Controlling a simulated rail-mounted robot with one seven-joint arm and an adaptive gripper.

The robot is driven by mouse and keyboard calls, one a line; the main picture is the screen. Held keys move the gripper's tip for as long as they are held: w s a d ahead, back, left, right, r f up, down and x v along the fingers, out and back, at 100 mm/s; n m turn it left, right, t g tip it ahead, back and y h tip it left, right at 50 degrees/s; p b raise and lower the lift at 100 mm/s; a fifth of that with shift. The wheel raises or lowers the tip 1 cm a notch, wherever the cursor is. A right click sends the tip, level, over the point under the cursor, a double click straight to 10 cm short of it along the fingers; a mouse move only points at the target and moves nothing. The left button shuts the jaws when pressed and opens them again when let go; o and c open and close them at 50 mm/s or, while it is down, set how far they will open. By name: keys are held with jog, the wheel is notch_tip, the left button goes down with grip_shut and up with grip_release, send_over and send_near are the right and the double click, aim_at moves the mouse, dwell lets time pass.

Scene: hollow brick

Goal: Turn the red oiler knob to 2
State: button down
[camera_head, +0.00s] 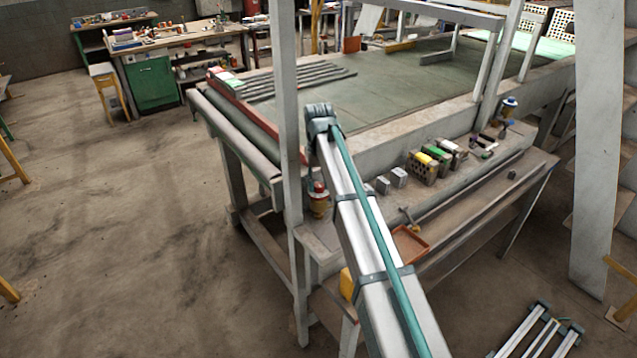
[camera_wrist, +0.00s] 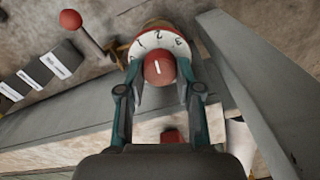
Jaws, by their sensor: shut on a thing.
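The red oiler knob (camera_wrist: 159,69) is in the upper middle of the wrist view, with a white pointer line on its face. A white dial (camera_wrist: 150,40) with the numbers 1, 2 and 3 lies around its far side; the line points roughly at the 2. My gripper (camera_wrist: 159,73) has one finger on each side of the knob and is shut on it. In the head view the oiler (camera_head: 318,203) shows as an amber and red body at the left end of the bench, beside my arm. My gripper cannot be made out there.
A red ball-ended lever (camera_wrist: 70,19) and several grey labelled blocks (camera_wrist: 50,65) lie left of the oiler. A grey post (camera_head: 288,120) stands close by.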

aim_at(319, 184)
jog(key=shift+m, duration=1)
jog(key=c, duration=0.8)
grip_release()
jog(key=shift+o, duration=0.2)
jog(key=shift+r, duration=0.15)
notch_tip(319, 184, up, 12)
